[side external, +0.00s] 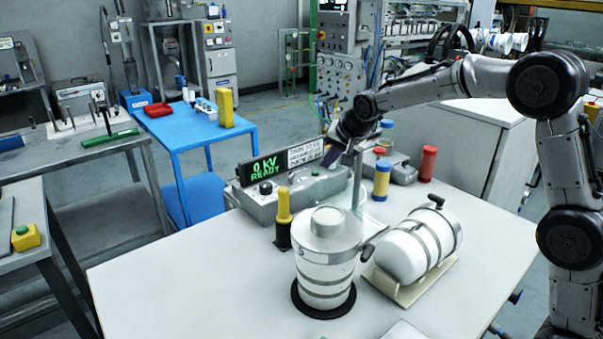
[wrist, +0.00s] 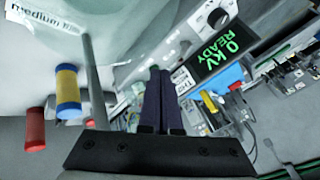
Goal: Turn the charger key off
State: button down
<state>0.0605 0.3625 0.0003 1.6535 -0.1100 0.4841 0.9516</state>
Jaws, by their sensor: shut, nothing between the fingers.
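The charger (side external: 318,188) is a low grey box on the white table, with a green display (side external: 265,168) reading "0 kV READY" and a dark knob (side external: 265,188) below it. My gripper (side external: 330,160) hangs over the charger's right part, in front of the white sign. In the wrist view my dark fingers (wrist: 160,72) are together, holding nothing, pointing at the charger. The display (wrist: 214,48) and knob (wrist: 194,19) show there too, right of the fingertips. I cannot clearly make out the key; the fingers may hide it.
A white banded jar (side external: 325,265) stands in front of the charger; another (side external: 418,243) lies on a cradle. A yellow-handled tool (side external: 284,215), a blue-yellow cylinder (side external: 382,180), a red cylinder (side external: 428,163) and a thin upright rod (side external: 357,182) stand nearby. The table's front left is clear.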

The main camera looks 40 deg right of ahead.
aim_at(291, 178)
jog(key=x, duration=0.8)
jog(key=shift+d+f, duration=0.1)
jog(key=shift+f, duration=0.1)
jog(key=shift+w+a, duration=0.3)
jog(key=shift+w, duration=0.25)
jog(key=shift+w+a, duration=0.3)
jog(key=shift+w, duration=0.3)
jog(key=shift+w+a, duration=0.4)
jog(key=shift+w, duration=0.35)
jog(key=shift+w, duration=0.5)
jog(key=n, duration=0.1)
jog(key=n+y, duration=0.2)
jog(key=shift+w+d, duration=0.3)
jog(key=n+y, duration=0.1)
jog(key=n, duration=0.2)
jog(key=shift+w+g+y, duration=0.25)
jog(key=shift+g+y, duration=0.05)
jog(key=shift+y, duration=0.1)
jog(key=shift+w, duration=0.1)
jog(key=shift+w+a, duration=0.1)
jog(key=shift+w, duration=0.15)
